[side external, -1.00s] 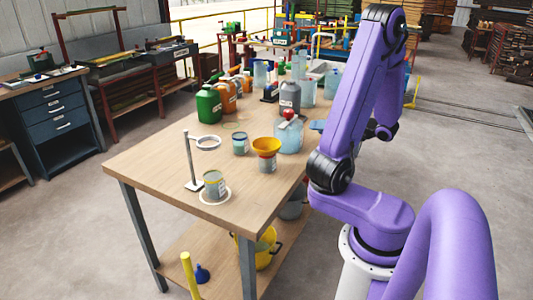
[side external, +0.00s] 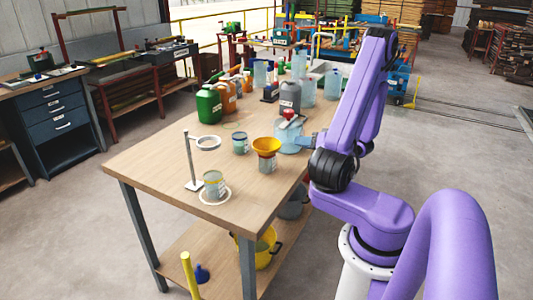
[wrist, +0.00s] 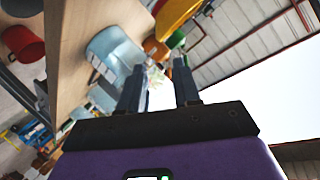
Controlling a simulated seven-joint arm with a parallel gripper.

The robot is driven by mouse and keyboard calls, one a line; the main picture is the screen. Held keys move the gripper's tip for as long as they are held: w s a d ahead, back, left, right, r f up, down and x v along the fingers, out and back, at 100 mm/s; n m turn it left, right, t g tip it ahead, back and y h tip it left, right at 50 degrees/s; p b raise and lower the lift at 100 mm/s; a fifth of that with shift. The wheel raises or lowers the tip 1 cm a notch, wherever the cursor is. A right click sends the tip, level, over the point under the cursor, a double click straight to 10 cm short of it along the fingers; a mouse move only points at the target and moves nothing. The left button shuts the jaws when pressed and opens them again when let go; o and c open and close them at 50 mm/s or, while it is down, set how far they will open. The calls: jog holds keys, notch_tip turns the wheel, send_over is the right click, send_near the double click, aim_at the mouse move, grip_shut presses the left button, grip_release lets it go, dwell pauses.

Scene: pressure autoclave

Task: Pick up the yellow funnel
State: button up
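The yellow funnel (side external: 266,146) sits wide end up on a small labelled can (side external: 267,163) near the right edge of the wooden table. Its spout is hidden. A yellow curved shape at the top of the wrist view, probably the funnel (wrist: 174,14), lies beyond and to the right of the fingertips. My gripper (side external: 304,141) is at the table's right side, right of the funnel and apart from it. In the wrist view my gripper (wrist: 158,72) has its two fingers apart with nothing held between them.
A clear bluish jug (side external: 288,139) with a red top stands right behind the funnel, close to my gripper. A grey bottle (side external: 290,97) is farther back. A ring stand (side external: 191,160) and open cans (side external: 214,184) stand to the left. The front left tabletop is clear.

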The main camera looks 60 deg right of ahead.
aim_at(267, 155)
jog(key=x, duration=1.1)
jog(key=shift+w, duration=0.5)
jog(key=shift+a, duration=0.1)
grip_shut()
